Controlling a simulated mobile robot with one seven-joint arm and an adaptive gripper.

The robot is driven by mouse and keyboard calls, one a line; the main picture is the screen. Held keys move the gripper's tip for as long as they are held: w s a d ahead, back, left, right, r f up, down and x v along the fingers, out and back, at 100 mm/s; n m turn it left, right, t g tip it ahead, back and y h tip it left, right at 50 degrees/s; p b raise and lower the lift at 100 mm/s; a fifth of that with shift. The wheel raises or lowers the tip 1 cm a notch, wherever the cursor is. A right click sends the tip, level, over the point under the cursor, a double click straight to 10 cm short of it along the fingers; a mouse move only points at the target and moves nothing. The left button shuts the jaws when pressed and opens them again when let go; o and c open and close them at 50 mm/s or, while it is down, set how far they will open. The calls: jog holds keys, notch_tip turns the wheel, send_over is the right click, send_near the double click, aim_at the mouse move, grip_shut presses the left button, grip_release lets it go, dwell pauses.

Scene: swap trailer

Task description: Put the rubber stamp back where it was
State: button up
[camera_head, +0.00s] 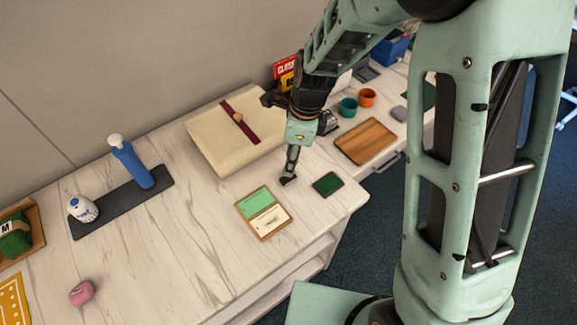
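My gripper (289,178) points down over the right front part of the white table, between the wood-framed pad and a small dark green pad. Its fingers are seen nearly edge-on, so I cannot tell whether they are open or shut, or whether anything is between them. I cannot pick out the rubber stamp for sure; it may be hidden at the dark fingertips. The small dark green pad (328,184) lies just right of the fingertips. The wood-framed pad (263,212), with a green half and a cream half, lies to their lower left.
A cream parcel with a red band (228,138) lies behind. A wooden tray (366,141), teal cup (348,107) and orange cup (367,97) are at right.

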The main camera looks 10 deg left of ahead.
notch_tip(320, 180, up, 6)
jog(key=d, duration=0.1)
jog(key=shift+r, duration=0.25)
dwell(0.4)
